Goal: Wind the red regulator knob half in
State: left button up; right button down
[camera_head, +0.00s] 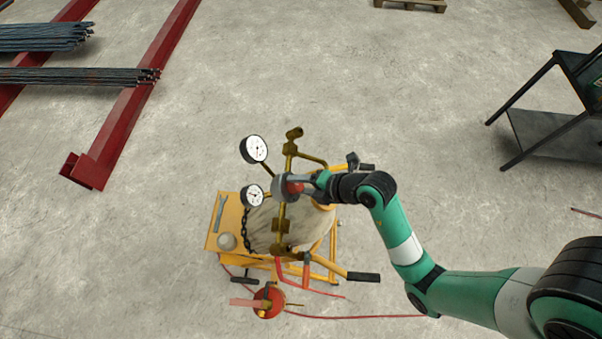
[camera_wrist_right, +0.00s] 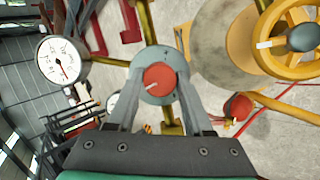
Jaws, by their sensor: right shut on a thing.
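The red regulator knob (camera_head: 295,188) sits on a round grey body of the brass regulator on the yellow cart. In the right wrist view the knob (camera_wrist_right: 159,79) faces me, with a white mark pointing to the lower left. My right gripper (camera_head: 308,186) is shut on the knob, one finger on each side; its fingers also show in the wrist view (camera_wrist_right: 159,90). Two white dial gauges, an upper one (camera_head: 254,149) and a lower one (camera_head: 252,195), stand left of the regulator. My left gripper is not in view.
The yellow cart (camera_head: 226,243) carries a pale cylinder (camera_head: 265,228) and a chain. A red item (camera_head: 268,302) and red hose (camera_head: 360,316) lie in front. A dark table (camera_head: 560,125) stands right. Rebar bundles (camera_head: 80,76) lie on red beams at left. Open concrete floor surrounds the cart.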

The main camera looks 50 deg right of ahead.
jog(key=shift+m+g, duration=0.3)
jog(key=shift+m, duration=0.7)
jog(key=shift+c, duration=1.5)
grip_release()
jog(key=shift+r, duration=0.1)
